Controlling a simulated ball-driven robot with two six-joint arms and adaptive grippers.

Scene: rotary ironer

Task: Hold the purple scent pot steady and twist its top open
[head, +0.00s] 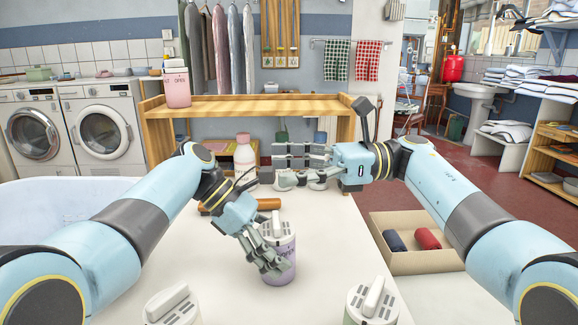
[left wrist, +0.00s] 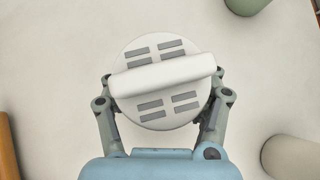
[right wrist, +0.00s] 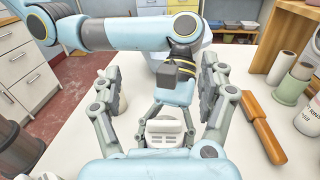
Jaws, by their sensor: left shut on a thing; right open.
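The purple scent pot (head: 281,274) stands upright on the pale table in the head view, with a white slotted top (head: 279,230) that has a raised grip bar. My left gripper (head: 268,258) is shut around the pot's body. In the left wrist view the top (left wrist: 162,80) shows from above between the fingers, its bar nearly level across. My right gripper (head: 303,167) is open and empty, above the table's far part, behind the pot. In the right wrist view, the white top (right wrist: 166,132) shows low between the spread right fingers (right wrist: 160,95), apart from them.
Two other white-topped pots (head: 172,306) (head: 372,303) stand at the table's near edge. A box (head: 400,262) with blue and red rolls is at the right. A wooden shelf (head: 245,104) stands behind.

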